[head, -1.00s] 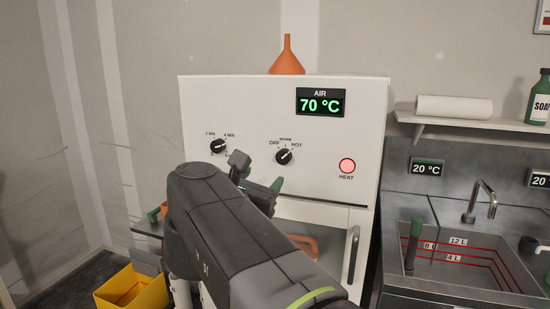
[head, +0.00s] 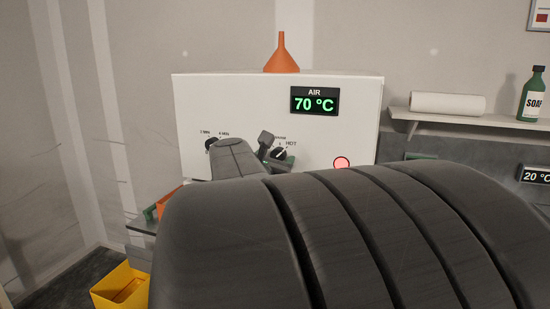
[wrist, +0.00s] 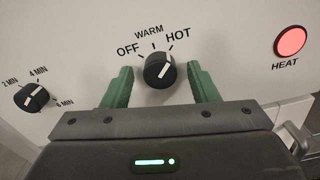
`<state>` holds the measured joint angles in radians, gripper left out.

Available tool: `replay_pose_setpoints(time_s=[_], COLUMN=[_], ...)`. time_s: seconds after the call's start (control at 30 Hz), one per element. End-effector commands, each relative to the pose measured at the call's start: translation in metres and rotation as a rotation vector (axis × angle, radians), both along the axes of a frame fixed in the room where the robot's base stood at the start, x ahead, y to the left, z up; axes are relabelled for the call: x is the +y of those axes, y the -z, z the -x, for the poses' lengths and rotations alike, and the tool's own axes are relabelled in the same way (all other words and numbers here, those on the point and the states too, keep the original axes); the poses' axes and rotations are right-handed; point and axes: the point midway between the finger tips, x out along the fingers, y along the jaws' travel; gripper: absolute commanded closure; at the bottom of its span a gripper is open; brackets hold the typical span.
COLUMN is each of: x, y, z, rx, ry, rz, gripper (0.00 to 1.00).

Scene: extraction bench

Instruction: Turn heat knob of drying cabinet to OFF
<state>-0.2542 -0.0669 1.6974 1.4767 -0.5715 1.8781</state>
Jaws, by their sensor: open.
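The heat knob (wrist: 157,76) is black with a white pointer, on the white front panel of the drying cabinet (head: 230,95). Its pointer is turned toward HOT, right of WARM and OFF. The knob (head: 279,154) also shows in the head view, partly covered by my gripper. My gripper (wrist: 159,68) is open, with one green finger on each side of the knob and a visible gap to it on both sides. I cannot tell how deep the fingertips reach. The red HEAT lamp (wrist: 290,41) is lit. The AIR display (head: 315,101) reads 70 °C.
A timer knob (wrist: 32,97) marked in minutes sits left of the heat knob. An orange funnel (head: 282,58) stands on top of the cabinet. A yellow bin (head: 121,287) is low at left. A shelf (head: 470,119) with a paper roll and soap is at right. My arm hides the sink.

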Motion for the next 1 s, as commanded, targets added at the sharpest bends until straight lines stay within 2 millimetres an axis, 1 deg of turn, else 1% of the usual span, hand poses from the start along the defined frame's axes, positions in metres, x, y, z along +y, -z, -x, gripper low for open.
replay_pose_setpoints(time_s=[0.1,0.33,0.47,0.5,0.57,0.83,1.0], x=[-0.0014,-0.0012,-0.0011,-0.0011,-0.0011,-0.0011,-0.0010], y=[0.0004,0.0003,0.0003,0.0003,0.0003,0.0001,-0.0002], z=[-0.0032,-0.0034,-0.0033,-0.0032,-0.0032,-0.0031,-0.0030], rx=[0.001,0.001,0.001,0.001,0.001,0.007,0.028], ry=[0.001,0.000,0.000,0.000,0.000,0.000,0.000], rz=[0.000,-0.001,-0.001,-0.001,-0.001,0.020,0.083], gripper=[0.46,0.46,0.72,0.79,0.91,0.91,0.91])
